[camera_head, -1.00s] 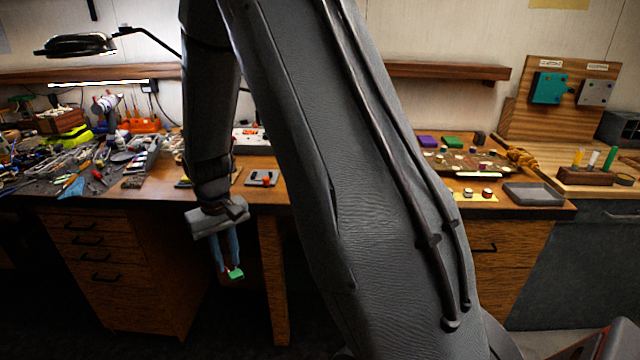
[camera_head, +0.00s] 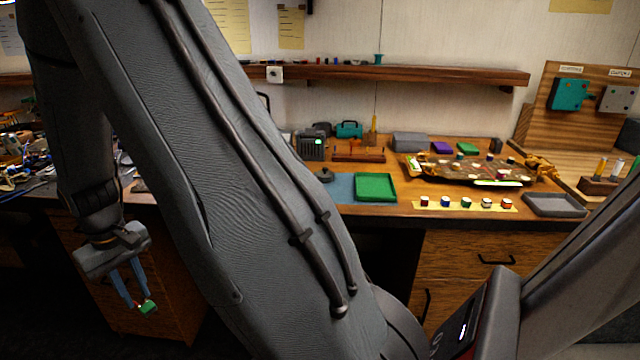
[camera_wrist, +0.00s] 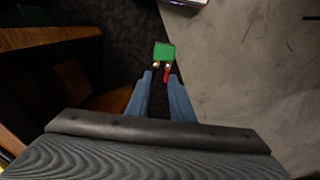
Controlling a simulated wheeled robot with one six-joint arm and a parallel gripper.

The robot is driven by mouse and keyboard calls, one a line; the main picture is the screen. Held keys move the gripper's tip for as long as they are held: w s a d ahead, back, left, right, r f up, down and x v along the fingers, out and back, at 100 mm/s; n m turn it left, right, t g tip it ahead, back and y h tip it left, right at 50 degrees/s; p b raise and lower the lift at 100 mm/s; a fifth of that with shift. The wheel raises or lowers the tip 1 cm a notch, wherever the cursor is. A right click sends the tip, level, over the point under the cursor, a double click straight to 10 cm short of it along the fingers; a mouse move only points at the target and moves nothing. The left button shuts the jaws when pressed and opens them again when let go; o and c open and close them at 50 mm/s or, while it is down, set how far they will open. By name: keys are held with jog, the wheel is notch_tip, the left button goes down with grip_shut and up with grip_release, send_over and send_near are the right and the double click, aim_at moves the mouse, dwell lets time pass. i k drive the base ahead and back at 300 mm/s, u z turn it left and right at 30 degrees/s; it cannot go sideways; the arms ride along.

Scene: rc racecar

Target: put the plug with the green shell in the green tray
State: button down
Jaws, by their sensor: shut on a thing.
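My gripper (camera_head: 136,303) hangs at the lower left in the head view, in front of the bench drawers and below the benchtop. Its blue fingers are shut on a plug with a green shell (camera_head: 148,307). In the wrist view the green plug (camera_wrist: 164,52) sticks out past the fingertips (camera_wrist: 161,75), with gold-coloured contacts and a red bit beside them. The green tray (camera_head: 376,187) lies on the benchtop in the middle of the head view, well to the right of my gripper and higher. Its visible floor is empty.
A grey tray (camera_head: 555,205) sits at the bench's right front edge. A yellow strip (camera_head: 465,206) holds several small coloured pieces. A racecar chassis (camera_head: 480,170) lies behind it. A blue mat (camera_head: 340,187) lies left of the green tray. My arm hides part of the bench.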

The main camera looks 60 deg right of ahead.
aim_at(374, 189)
jog(key=i, duration=0.3)
jog(key=z, duration=3.1)
jog(key=i, duration=1)
jog(key=u, duration=0.05)
